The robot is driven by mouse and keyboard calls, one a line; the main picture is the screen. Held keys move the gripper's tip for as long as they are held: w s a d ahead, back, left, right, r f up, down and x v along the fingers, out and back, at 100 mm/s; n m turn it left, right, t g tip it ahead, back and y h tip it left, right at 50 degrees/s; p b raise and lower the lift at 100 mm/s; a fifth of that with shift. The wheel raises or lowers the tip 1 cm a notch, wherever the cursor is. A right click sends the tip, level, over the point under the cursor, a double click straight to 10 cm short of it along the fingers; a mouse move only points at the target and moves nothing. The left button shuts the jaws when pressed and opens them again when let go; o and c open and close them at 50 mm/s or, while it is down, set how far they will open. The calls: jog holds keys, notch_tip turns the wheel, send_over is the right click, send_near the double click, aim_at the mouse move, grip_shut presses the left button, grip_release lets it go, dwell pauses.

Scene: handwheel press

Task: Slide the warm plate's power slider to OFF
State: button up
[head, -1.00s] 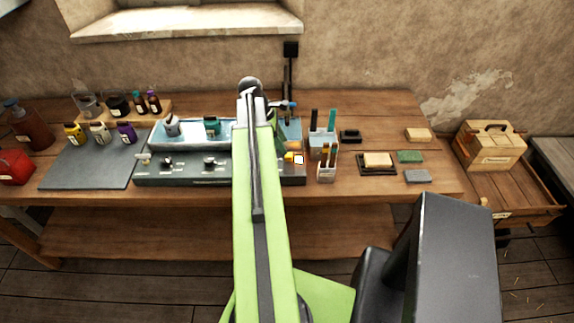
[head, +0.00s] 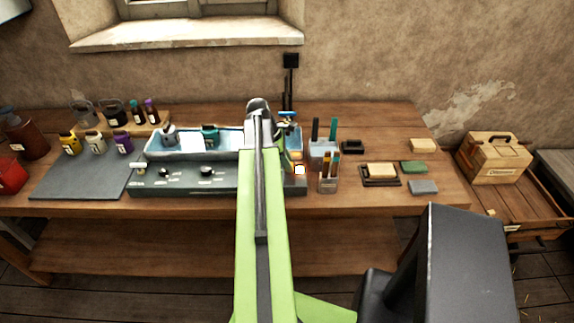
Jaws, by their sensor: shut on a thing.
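The warm plate (head: 180,190) is a long dark unit at the table's front edge, with a pale blue tray (head: 228,141) on top. Its front panel has two black knobs (head: 207,172) and, at the left end, a small pale fitting (head: 139,168). A small bright white square with an orange glow (head: 299,170) shows at the right end. My green arm covers part of the panel's right half. I cannot make out the power slider or its setting.
Just right of the plate are cups of pens (head: 328,182). Farther right lie small blocks (head: 423,187) and a wooden box (head: 492,157). Bare tabletop lies between these.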

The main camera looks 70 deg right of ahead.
aim_at(292, 181)
grip_shut()
dwell(0.9)
jog(key=a, duration=0.2)
jog(key=s+a, duration=0.2)
jog(key=a, duration=0.1)
jog(key=shift+s+a, duration=0.2)
jog(key=shift+a, duration=0.1)
jog(key=shift+w+f, duration=0.1)
jog(key=shift+w, duration=0.15)
jog(key=o, duration=0.9)
grip_release()
jog(key=shift+s, duration=0.25)
jog(key=shift+w, duration=0.15)
jog(key=p+v, duration=1.6)
jog(key=v, duration=0.1)
jog(key=shift+r, duration=0.3)
